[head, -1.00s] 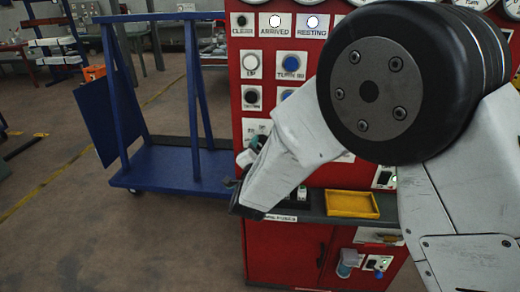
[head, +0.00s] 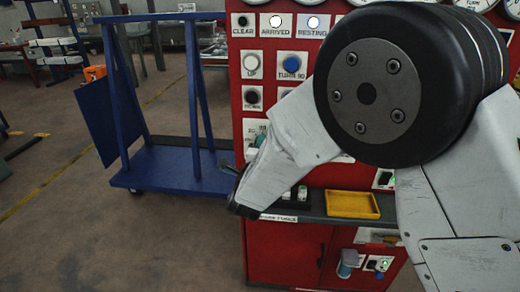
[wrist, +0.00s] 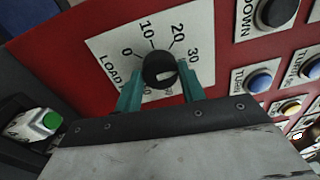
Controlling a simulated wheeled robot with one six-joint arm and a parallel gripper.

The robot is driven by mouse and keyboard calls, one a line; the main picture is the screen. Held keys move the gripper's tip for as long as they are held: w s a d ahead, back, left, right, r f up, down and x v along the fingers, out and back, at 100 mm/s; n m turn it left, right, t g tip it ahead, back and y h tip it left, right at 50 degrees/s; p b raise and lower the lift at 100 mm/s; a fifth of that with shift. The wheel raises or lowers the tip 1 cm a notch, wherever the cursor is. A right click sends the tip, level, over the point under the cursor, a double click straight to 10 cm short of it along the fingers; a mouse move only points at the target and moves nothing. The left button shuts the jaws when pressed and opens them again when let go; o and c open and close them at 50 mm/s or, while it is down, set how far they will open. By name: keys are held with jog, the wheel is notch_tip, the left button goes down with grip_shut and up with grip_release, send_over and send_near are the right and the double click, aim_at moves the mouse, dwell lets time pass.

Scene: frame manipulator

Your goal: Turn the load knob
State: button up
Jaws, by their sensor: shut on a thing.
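The load knob (wrist: 160,71) is a round black dial with a light mark, on a white plate (wrist: 112,44) reading LOAD with a scale from 0 to 30. In the wrist view, the teal fingers of my gripper (wrist: 161,86) stand on either side of the knob and are shut on it. The light mark sits at the knob's lower right. In the head view, my gripper (head: 257,139) shows only partly at the red panel (head: 322,175); my arm hides the knob there.
Push buttons labelled UP (head: 251,65) and TURN 90 (head: 291,65) are on the panel. In the wrist view, a DOWN button (wrist: 277,11) and blue buttons (wrist: 259,81) lie right of the knob. A yellow tray (head: 353,205) sits on the ledge. A blue cart (head: 172,167) stands left.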

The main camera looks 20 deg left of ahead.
jog(key=shift+f+m, duration=0.1)
jog(key=shift+m, duration=0.2)
jog(key=o, duration=1)
jog(key=s, duration=0.2)
jog(key=s+d, duration=0.1)
jog(key=s, duration=0.4)
jog(key=shift+s+d+f, duration=0.1)
jog(key=shift+s+d, duration=0.15)
jog(key=shift+s, duration=0.1)
jog(key=shift+f, duration=0.1)
